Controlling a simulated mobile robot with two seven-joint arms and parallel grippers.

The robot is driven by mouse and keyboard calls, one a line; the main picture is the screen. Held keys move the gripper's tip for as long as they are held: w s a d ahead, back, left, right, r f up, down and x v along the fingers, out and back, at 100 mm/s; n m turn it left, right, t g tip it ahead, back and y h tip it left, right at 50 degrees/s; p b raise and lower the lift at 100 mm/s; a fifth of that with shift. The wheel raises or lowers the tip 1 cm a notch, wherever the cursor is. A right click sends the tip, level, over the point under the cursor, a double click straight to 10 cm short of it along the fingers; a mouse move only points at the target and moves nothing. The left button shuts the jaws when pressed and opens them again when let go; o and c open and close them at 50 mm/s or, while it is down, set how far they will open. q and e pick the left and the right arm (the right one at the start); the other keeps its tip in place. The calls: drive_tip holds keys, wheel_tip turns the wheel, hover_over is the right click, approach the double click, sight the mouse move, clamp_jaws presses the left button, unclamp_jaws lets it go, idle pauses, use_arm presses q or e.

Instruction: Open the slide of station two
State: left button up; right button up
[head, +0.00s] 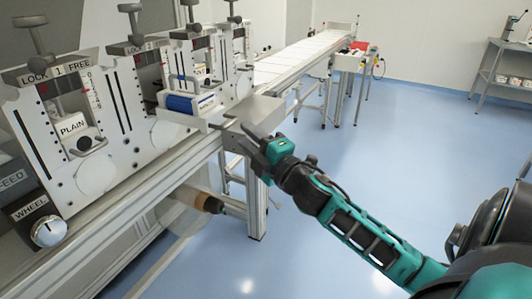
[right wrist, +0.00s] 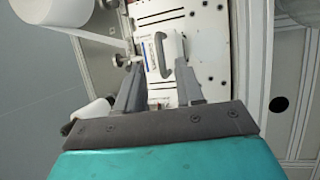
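The first station (head: 70,125) carries a "LOCK 1 FREE" plate and a slide marked PLAIN (head: 75,133) with a dark handle. On the station behind it, a blue and white block (head: 192,103) stands out from the panel; its label is too small to read. My left gripper is not in view.
A wheel knob (head: 48,232) is at lower left, and a roller (head: 208,203) is under the rail. A white conveyor (head: 300,55) runs back. The blue floor (head: 330,130) at right is clear.

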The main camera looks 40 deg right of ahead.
drive_tip(key=shift+s+f, duration=0.15)
drive_tip(key=shift+s, duration=0.8)
drive_tip(key=shift+s+f, duration=0.2)
drive_tip(key=shift+s, duration=0.8)
drive_tip(key=shift+s+f, duration=0.15)
drive_tip(key=shift+s, duration=0.8)
drive_tip(key=s+a+f+m+g, duration=0.3)
drive_tip(key=a+f+m, duration=0.1)
drive_tip(key=f, duration=0.5)
drive_tip(key=s+a+f+m+g, duration=0.25)
drive_tip(key=f+m, duration=0.25)
drive_tip(key=f, duration=0.5)
drive_tip(key=s+a+f+m+g+y, duration=0.2)
drive_tip(key=s+a+f+m, duration=0.3)
drive_tip(key=a+f, duration=0.5)
drive_tip(key=s+a+g, duration=0.1)
drive_tip(key=s, duration=0.1)
drive_tip(key=shift+s+a+g, duration=0.15)
drive_tip(key=shift+s+g, duration=0.2)
